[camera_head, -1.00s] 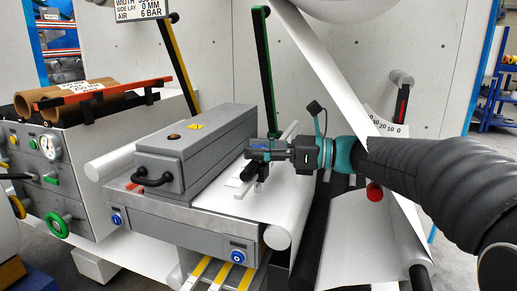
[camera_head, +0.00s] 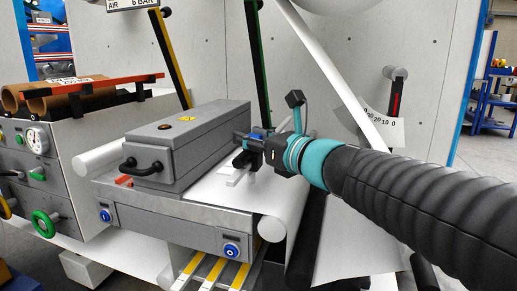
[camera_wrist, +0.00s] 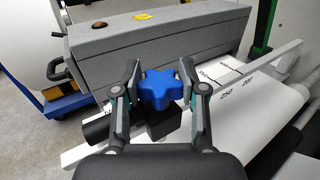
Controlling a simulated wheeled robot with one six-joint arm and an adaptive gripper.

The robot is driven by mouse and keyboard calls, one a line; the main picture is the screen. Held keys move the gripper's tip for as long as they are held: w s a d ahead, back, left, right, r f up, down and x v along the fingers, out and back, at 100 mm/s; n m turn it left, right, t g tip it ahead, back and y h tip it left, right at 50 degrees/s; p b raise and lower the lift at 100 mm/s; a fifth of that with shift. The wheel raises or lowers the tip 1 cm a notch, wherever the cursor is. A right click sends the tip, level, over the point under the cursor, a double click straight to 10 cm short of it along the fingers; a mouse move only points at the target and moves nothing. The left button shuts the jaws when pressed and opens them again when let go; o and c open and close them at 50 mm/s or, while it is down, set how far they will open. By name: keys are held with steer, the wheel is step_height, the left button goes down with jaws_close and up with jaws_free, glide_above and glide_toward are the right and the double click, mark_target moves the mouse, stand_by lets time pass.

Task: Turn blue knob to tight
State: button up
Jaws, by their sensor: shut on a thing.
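The blue knob (camera_wrist: 160,88) is star-shaped and sits on a black block (camera_wrist: 164,128) on a pale bar beside the grey box. In the wrist view my gripper (camera_wrist: 159,82) has one finger on each side of the knob, shut on it. A bit of blue shows there, mostly covered by the gripper. No mark for tight is legible.
The long grey box (camera_head: 185,145) with a black handle stands close to the left of my gripper. A printed scale (camera_wrist: 228,84) runs along the bar. A green-edged post (camera_head: 256,65) rises behind. White sheet (camera_head: 260,192) covers the area below the gripper.

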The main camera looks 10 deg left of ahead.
steer(key=shift+s+f+m+t+h+b, duration=0.1)
steer(key=shift+m+t+h+b, duration=0.6)
steer(key=shift+m+t+h, duration=0.3)
steer(key=shift+t, duration=0.3)
steer(key=o, duration=1.2)
steer(key=shift+c, duration=0.2)
steer(key=v, duration=1.2)
steer(key=shift+r, duration=0.25)
